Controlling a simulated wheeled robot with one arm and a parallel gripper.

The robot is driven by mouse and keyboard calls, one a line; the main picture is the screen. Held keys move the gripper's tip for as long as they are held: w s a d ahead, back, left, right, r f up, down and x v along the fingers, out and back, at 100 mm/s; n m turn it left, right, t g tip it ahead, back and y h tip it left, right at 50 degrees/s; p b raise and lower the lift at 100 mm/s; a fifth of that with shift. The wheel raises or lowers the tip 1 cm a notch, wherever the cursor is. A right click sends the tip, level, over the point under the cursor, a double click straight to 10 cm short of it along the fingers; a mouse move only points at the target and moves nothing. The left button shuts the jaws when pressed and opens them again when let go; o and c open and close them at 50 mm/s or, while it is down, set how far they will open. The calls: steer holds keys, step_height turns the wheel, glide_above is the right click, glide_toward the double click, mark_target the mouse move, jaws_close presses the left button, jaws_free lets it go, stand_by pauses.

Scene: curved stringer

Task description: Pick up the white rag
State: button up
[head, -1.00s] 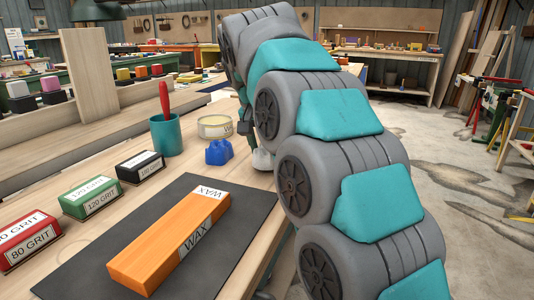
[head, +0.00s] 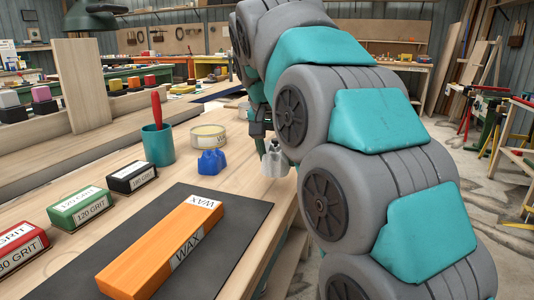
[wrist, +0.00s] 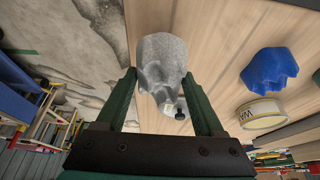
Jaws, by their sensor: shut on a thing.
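The white rag (head: 275,161) shows in the head view as a crumpled, pale grey-white cloth near the table's right edge, beneath the end of my arm. In the wrist view the rag (wrist: 163,62) fills the space between the two dark green fingers of my gripper (wrist: 158,80). My gripper is shut on it, with cloth bulging out past the fingertips. A small dark knob and a pale patch show at the rag's near end in the wrist view. I cannot tell for sure whether its lower edge is clear of the table.
A crumpled blue cloth (head: 213,161) and a round wax tin (head: 208,136) stand left of the rag. Behind is a teal cup (head: 158,146) with a red-handled tool. An orange wax block (head: 165,248) lies on a dark mat (head: 228,245). Grit blocks (head: 80,207) line the left.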

steer(key=s+d+r+b, duration=0.1)
steer(key=s+d, duration=0.6)
steer(key=d, duration=0.1)
steer(key=shift+s, duration=0.2)
